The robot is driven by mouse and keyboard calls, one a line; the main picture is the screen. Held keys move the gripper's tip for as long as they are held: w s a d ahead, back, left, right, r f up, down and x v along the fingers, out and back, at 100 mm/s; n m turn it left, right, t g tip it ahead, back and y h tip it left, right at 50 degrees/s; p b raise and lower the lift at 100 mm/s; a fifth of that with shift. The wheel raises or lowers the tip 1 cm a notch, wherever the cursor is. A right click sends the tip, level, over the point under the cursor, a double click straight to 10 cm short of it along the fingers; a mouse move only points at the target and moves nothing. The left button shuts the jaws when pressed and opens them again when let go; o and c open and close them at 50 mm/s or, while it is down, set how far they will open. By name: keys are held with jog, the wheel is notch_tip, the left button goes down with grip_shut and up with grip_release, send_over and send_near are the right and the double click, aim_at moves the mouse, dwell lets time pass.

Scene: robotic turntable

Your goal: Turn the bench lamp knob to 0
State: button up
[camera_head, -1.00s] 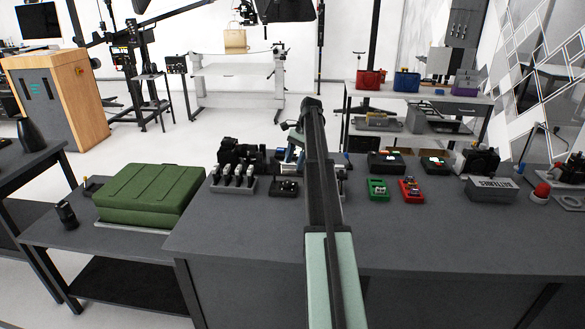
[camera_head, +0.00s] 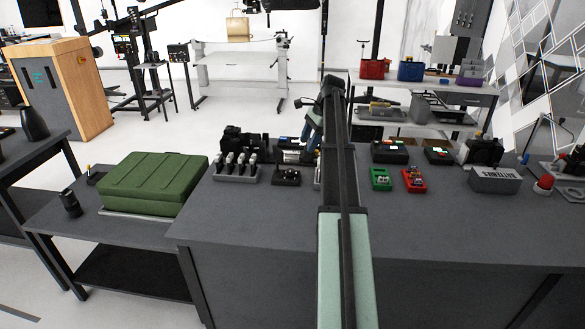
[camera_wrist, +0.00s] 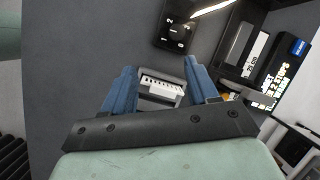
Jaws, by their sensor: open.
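A black box with a round dark knob (camera_wrist: 180,30) and white numbers around it shows at the top of the wrist view; 1 and 2 are legible. I cannot read the knob's exact setting. A small black box (camera_head: 287,176) on the bench in the head view looks like the same box. My gripper (camera_wrist: 160,72) has its two blue fingers spread apart, and the knob lies beyond and slightly right of them, untouched. A pale slotted piece (camera_wrist: 161,88) shows between the fingers.
A grey rack with several upright pieces (camera_head: 236,173) stands left of the knob box. Green (camera_head: 381,179) and red (camera_head: 414,181) trays and a grey labelled box (camera_head: 495,180) stand to the right. A green case (camera_head: 154,183) lies on the lower table. The bench front (camera_head: 260,235) is clear.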

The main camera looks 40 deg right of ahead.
aim_at(291, 170)
jog(key=w+a+f+m, duration=0.1)
jog(key=f+m, duration=0.1)
jog(key=f, duration=0.2)
jog(key=w+a+f+m, duration=0.1)
jog(key=w+f+m, duration=0.1)
jog(key=f, duration=0.2)
jog(key=w+a+f+m+t, duration=0.1)
jog(key=w+f+m, duration=0.1)
jog(key=f+m, duration=0.1)
jog(key=shift+w+f+h, duration=0.25)
jog(key=shift+f+h, duration=0.05)
jog(key=shift+f, duration=0.6)
jog(key=c, duration=1)
